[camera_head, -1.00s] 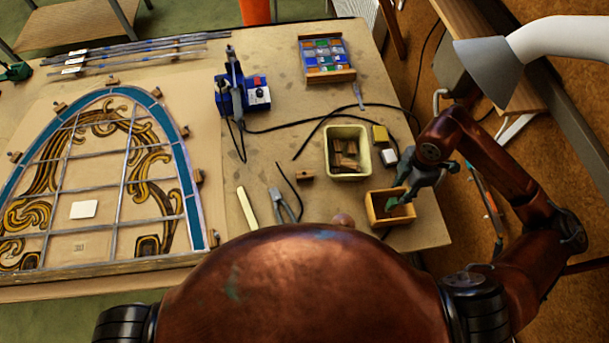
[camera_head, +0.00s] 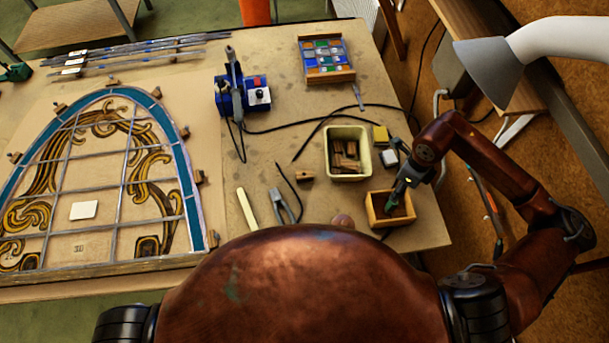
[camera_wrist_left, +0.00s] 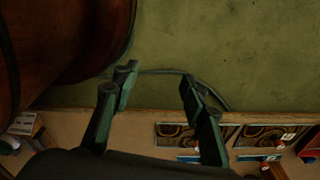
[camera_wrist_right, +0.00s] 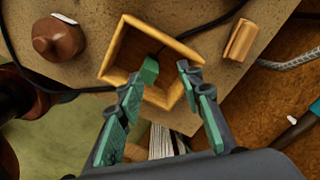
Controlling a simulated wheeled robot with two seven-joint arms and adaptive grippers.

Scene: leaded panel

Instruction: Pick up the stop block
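A small wooden block (camera_head: 305,176) with a dark spot lies loose on the table, left of the cream bin; it resembles the stop blocks (camera_head: 198,176) around the arched leaded panel. My right gripper (camera_head: 394,204) is over the small open wooden box (camera_head: 411,218) near the table's front right corner. In the right wrist view my right gripper (camera_wrist_right: 158,88) has its fingers apart at the wooden box (camera_wrist_right: 117,50). A small green piece (camera_wrist_right: 149,70) shows there; I cannot tell what it is. My left gripper (camera_wrist_left: 158,88) is open and empty, seen only in the left wrist view.
The cream bin (camera_head: 329,158) holds several wooden pieces. Pliers (camera_head: 281,206), a round brown knob (camera_head: 343,221) and black cable (camera_head: 300,148) lie near. A lamp (camera_head: 488,70) overhangs the right side.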

